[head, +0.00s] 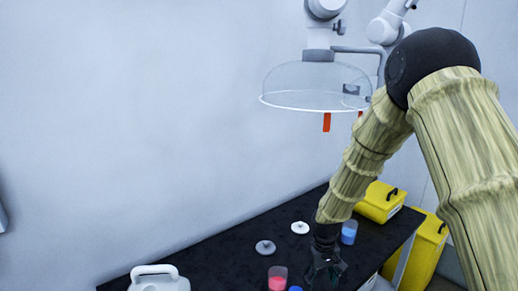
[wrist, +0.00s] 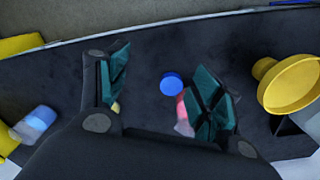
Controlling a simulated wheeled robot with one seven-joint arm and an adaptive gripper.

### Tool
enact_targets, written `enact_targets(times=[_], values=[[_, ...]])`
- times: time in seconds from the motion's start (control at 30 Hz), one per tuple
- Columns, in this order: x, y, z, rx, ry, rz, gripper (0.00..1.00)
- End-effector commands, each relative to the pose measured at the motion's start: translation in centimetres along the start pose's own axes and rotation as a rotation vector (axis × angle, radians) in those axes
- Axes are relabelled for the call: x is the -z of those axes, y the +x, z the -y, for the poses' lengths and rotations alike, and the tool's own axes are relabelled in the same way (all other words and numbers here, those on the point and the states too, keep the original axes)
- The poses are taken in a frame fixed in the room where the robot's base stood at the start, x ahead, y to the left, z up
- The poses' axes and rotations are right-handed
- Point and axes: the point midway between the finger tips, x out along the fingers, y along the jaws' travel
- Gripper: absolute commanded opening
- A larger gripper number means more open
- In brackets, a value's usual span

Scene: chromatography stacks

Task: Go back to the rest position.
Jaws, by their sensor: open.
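My gripper (head: 325,268) hangs above the dark bench (head: 222,261) in the head view, at the end of my sleeved arm. In the wrist view my gripper (wrist: 163,92) has its two teal-lined fingers spread apart, with nothing held between them. Behind the gap a blue round cap (wrist: 171,84) lies on the bench. A container with pink contents (wrist: 181,108) is partly hidden by the right finger. In the head view the pink container (head: 277,279) stands just left of my gripper, and the blue cap (head: 295,289) shows at the bottom edge.
A container with blue contents (head: 349,232) stands right of my gripper. White (head: 300,227) and grey (head: 265,247) discs lie on the bench. A white jug (head: 158,280) stands at left, yellow boxes (head: 380,203) at right. A clear hood (head: 318,86) hangs above. A yellow funnel (wrist: 290,84) shows at wrist-view right.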

Motion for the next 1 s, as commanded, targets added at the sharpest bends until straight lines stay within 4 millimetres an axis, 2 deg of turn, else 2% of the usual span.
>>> enact_targets(times=[0.27, 0.4, 0.47, 0.6, 0.8, 0.9, 1.0], values=[[-5.6, 7.5, 1.4, 0.046, 0.035, 0.007, 0.66], [-11.1, 13.1, 2.8, 0.077, 0.070, 0.012, 0.66], [-13.8, 15.2, 3.4, 0.086, 0.088, 0.011, 0.66], [-20.5, 19.4, 4.5, 0.097, 0.133, 0.013, 0.66], [-30.3, 23.0, 5.7, 0.087, 0.195, 0.016, 0.66], [-34.7, 23.7, 6.0, 0.072, 0.221, 0.016, 0.66], [-38.0, 23.9, 6.2, 0.055, 0.238, 0.014, 0.66]])
